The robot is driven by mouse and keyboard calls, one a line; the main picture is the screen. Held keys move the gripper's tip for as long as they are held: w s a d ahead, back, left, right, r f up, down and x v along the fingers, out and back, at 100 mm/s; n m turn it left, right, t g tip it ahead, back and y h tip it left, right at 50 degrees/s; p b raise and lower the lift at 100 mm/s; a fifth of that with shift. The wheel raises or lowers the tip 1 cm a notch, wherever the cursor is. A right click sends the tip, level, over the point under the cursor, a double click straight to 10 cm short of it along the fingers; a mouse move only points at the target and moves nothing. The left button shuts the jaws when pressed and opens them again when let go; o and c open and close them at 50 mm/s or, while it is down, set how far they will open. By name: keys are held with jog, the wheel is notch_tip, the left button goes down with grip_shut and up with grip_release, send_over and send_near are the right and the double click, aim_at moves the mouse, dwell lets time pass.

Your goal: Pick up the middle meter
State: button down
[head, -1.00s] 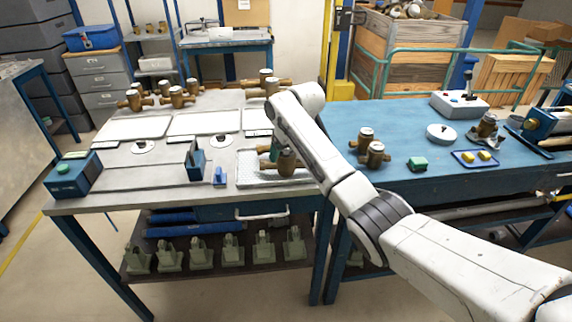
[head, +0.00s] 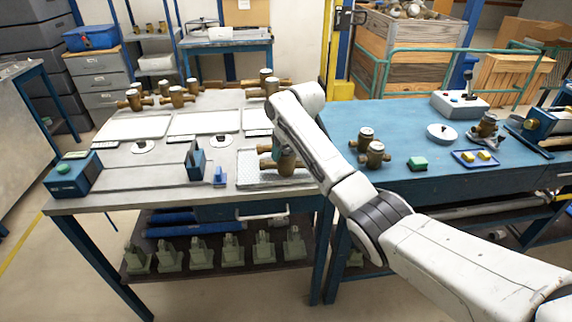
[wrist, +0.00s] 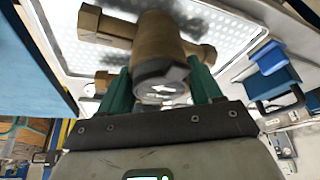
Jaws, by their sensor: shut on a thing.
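My gripper (head: 277,151) is shut on a brown bronze meter (head: 288,163) with a grey cap, above the perforated pale tray (head: 246,178) at the right front of the grey bench. In the wrist view the meter (wrist: 158,45) stands between the green fingers of my gripper (wrist: 162,75), its pipe stub pointing left and its grey cap toward the camera. The perforated tray (wrist: 75,50) shows behind it. Another brown pipe piece (wrist: 103,82) shows beside the left finger, partly hidden. I cannot tell whether the held meter is clear of the tray.
Several brown meters (head: 178,96) stand at the back of the grey bench, with white panels (head: 203,122) before them. A blue upright fixture (head: 195,160) stands left of the tray.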

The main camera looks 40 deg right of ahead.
jog(key=shift+r, duration=0.15)
jog(key=shift+w+r, duration=0.1)
